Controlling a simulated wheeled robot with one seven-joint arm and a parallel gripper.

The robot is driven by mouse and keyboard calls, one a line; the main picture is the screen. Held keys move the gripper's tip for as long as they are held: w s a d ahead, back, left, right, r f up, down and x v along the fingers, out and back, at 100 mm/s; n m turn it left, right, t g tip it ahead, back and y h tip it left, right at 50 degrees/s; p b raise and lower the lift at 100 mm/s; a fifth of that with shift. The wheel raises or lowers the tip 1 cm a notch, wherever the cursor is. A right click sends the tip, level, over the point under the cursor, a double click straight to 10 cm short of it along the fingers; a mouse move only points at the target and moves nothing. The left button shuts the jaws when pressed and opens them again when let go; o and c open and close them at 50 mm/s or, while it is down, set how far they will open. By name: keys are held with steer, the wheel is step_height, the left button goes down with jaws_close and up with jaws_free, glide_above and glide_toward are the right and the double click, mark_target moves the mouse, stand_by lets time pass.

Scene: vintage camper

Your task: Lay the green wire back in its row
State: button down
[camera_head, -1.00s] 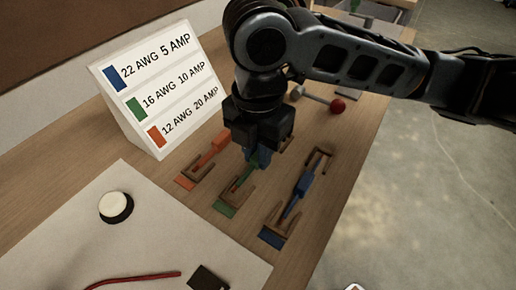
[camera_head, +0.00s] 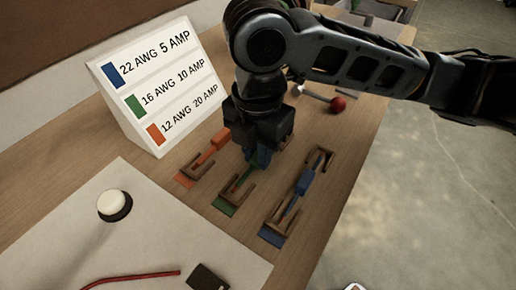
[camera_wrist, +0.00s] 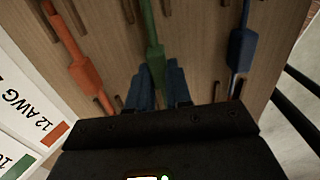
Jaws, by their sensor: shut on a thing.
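The green wire (camera_head: 246,175) lies in the middle row of brown holders, with a green patch (camera_head: 224,208) at its near end. In the wrist view the green wire (camera_wrist: 151,28) runs between wooden side rails toward my fingers. My gripper (camera_head: 259,158) points down over the far part of this row. In the wrist view its blue fingers (camera_wrist: 157,78) are shut on the green wire's thicker part. The gripper hides the wire's far end, and I cannot tell whether the wire is fully seated.
The orange wire (camera_head: 213,146) lies in the left row and the blue wire (camera_head: 303,183) in the right row. A sign (camera_head: 158,88) stands behind left. A white button (camera_head: 114,203) and red wire (camera_head: 135,277) are on the pale mat.

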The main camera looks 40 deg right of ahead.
steer(key=shift+f+b, duration=0.3)
steer(key=shift+f, duration=0.1)
steer(key=c, duration=1)
jaws_free()
steer(key=shift+o, duration=0.2)
steer(key=shift+r+p, duration=0.35)
steer(key=shift+r, duration=3.6)
steer(key=shift+r, duration=0.1)
